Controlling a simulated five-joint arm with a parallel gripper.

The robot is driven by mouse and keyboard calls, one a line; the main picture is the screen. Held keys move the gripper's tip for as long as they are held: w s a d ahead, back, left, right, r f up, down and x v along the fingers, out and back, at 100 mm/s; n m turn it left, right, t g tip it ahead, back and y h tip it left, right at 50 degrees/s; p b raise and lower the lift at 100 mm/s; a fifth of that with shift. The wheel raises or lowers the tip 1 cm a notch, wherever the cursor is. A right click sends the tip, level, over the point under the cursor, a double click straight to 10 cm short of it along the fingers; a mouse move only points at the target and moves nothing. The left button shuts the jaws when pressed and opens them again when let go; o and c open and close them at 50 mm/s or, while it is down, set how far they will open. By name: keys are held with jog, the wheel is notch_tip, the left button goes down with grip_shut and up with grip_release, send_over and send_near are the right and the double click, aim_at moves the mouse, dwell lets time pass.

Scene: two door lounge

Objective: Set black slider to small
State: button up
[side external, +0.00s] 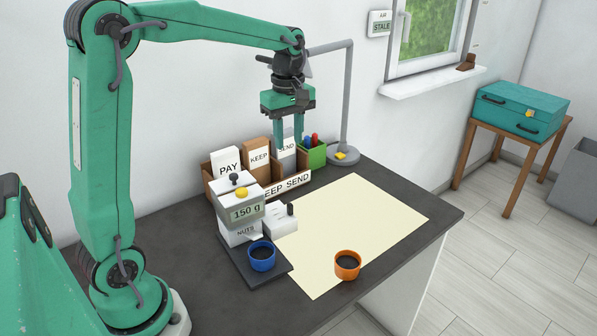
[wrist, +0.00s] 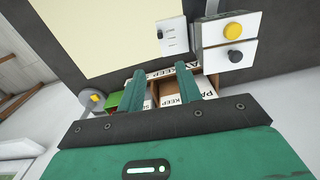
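A small white box (side external: 281,222) with a black slider knob (side external: 290,209) stands on the table, right of a taller white dispenser reading "150 g" (side external: 240,213). In the wrist view, the slider knob (wrist: 160,34) sits at the left side of its box's top, beside a few small marks too small to read. My gripper (side external: 289,144) points down above the letter rack, behind and above the slider box. In the wrist view, my gripper (wrist: 165,71) has its fingers apart with nothing between them.
The dispenser has a yellow button (side external: 241,192) and a black knob (side external: 234,179) on top. A blue cup (side external: 262,262) and an orange cup (side external: 347,271) stand in front. The letter rack (side external: 283,187), green pen box (side external: 315,156) and grey lamp (side external: 345,120) stand behind. The cream mat (side external: 365,225) is mostly clear.

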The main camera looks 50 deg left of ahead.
send_over(290, 204)
notch_tip(290, 204, down, 12)
jog(key=shift+f, duration=0.15)
jog(key=shift+f, duration=0.1)
jog(key=shift+f, duration=3.75)
grip_shut()
